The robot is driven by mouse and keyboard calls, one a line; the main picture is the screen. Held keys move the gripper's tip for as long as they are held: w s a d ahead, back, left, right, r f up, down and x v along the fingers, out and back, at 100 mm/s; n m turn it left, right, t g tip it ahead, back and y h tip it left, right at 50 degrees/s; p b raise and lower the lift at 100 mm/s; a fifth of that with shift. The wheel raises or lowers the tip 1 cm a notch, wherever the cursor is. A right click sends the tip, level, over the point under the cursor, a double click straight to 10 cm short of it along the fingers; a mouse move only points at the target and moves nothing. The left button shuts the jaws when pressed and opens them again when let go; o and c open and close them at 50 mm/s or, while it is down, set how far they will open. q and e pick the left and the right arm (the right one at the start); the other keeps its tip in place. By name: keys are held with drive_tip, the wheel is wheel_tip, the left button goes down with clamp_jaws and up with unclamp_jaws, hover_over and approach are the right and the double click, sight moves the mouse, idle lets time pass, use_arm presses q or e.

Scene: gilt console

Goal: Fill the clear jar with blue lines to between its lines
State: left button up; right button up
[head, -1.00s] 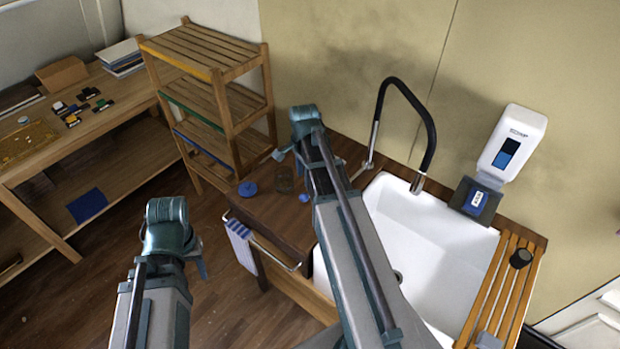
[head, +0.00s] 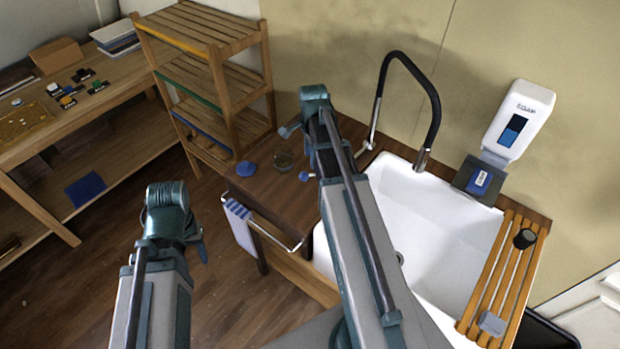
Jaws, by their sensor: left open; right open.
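A small clear jar (head: 284,159) stands on the dark wooden counter (head: 262,196) left of the sink. Its blue lines are too small to make out. A black hose tap (head: 432,105) arches over the white sink (head: 440,225). My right gripper (head: 290,129) is open beyond the jar in the picture, apart from it; my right arm hides part of the counter and sink. My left gripper (head: 202,247) is open and empty over the floor, left of the counter; its fingers are mostly hidden.
A round blue thing (head: 246,168) and a small blue thing (head: 304,176) lie near the jar. A towel (head: 238,219) hangs on the front rail. A wooden rack (head: 205,80) stands left; a soap dispenser (head: 518,122) and slatted board (head: 500,275) are right.

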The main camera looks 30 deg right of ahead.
sight(309, 174)
drive_tip(key=f+b, duration=0.2)
drive_tip(key=f, duration=0.1)
drive_tip(key=f+b, duration=0.5)
drive_tip(key=f, duration=0.1)
drive_tip(key=shift+w+b, duration=0.3)
drive_tip(key=shift+b, duration=0.1)
drive_tip(key=shift+r, duration=0.1)
clamp_jaws()
drive_tip(key=shift+s+a, duration=0.1)
idle(0.8)
